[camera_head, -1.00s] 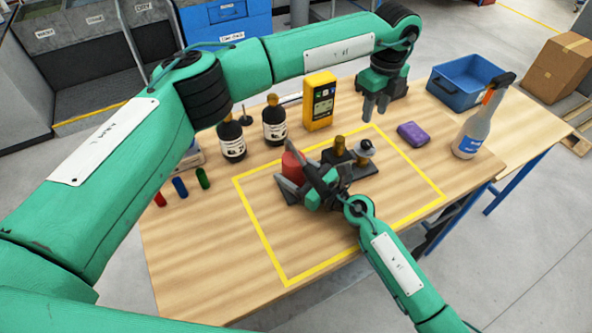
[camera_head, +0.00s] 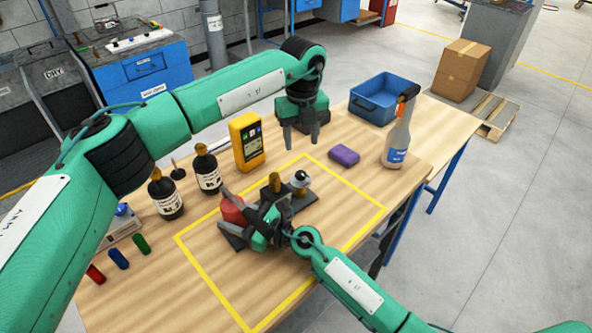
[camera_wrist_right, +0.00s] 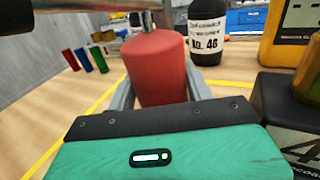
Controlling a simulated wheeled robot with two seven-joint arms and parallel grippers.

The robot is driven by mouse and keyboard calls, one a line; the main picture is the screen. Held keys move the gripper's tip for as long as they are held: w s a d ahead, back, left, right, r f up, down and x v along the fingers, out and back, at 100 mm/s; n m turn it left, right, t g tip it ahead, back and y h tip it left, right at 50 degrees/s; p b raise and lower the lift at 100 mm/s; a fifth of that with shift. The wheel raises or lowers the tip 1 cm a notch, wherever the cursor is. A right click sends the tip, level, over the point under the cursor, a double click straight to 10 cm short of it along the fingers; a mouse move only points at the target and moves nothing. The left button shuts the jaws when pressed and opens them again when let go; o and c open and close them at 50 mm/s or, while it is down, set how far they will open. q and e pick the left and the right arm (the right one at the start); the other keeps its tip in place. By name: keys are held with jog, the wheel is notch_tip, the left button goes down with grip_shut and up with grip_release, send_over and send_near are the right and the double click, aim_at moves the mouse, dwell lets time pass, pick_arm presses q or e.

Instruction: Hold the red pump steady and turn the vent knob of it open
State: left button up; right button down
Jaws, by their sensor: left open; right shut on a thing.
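The red pump (camera_head: 231,208) stands inside the yellow outline on the table, partly hidden by my right arm. Its red cylinder (camera_wrist_right: 158,65) fills the middle of the right wrist view. My right gripper (camera_head: 240,222) is shut on the pump, with a grey finger on each side of the red cylinder.
Two dark bottles (camera_head: 165,197) (camera_head: 207,171) and a yellow meter (camera_head: 245,143) stand behind the outline. A purple block (camera_head: 344,155), a spray bottle (camera_head: 397,140) and a blue bin (camera_head: 385,98) are to the right. Small red, blue and green cylinders (camera_head: 118,258) are at the left. The front of the outline is clear.

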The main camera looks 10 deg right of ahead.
aim_at(301, 173)
pick_arm(q)
notch_tip(301, 173, down, 10)
jog(key=m, duration=1.4)
jog(key=shift+f, duration=0.15)
jog(key=shift+c, duration=0.3)
jog(key=c, duration=0.9)
